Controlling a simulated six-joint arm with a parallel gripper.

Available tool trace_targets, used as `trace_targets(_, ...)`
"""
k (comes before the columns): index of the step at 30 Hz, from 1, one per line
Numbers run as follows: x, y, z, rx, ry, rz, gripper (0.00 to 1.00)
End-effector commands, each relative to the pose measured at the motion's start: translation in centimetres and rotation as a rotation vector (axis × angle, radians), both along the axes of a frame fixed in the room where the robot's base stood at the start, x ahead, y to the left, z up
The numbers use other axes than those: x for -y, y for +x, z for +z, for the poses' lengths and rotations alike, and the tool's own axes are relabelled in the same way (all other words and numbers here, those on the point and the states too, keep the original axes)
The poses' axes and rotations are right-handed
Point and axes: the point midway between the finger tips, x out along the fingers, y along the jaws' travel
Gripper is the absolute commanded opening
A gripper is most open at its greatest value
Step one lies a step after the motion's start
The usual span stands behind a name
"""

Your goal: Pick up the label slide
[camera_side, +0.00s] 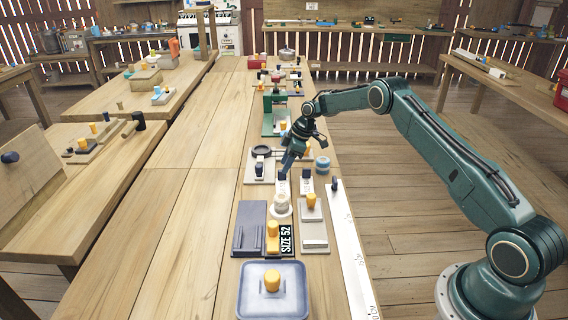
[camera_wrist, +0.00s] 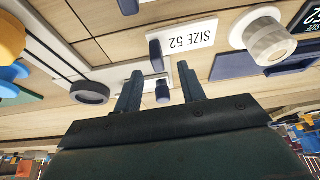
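A white label slide (camera_wrist: 190,37) printed "SIZE 52" shows in the wrist view, with an upright navy grip (camera_wrist: 155,55) at its left end. In the side view, a white slide with a navy top (camera_side: 282,176) stands just below my gripper (camera_side: 284,167). My gripper (camera_wrist: 160,73) is open; its two fingers are apart with nothing clamped. The navy grip appears between and just beyond the fingertips. I cannot tell whether either finger touches anything.
A cream round knob (camera_wrist: 268,42) stands beside the slide. A black "SIZE 52" label (camera_side: 286,239) and yellow knob (camera_side: 272,232) sit on a dark panel nearer the camera. A blue-grey lidded bin (camera_side: 258,301) is at the front. The bench's left side is clear.

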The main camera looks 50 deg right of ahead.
Motion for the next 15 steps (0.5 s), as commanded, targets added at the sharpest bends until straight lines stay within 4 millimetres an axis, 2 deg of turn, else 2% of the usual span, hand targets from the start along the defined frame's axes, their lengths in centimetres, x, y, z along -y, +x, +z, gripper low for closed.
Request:
trace_targets(9, -0.7, 1.0, -3.2, -0.002, 0.001, 0.000, 0.40)
trace_targets(15, -1.0, 1.2, -4.0, -0.001, 0.000, -0.001, 0.40)
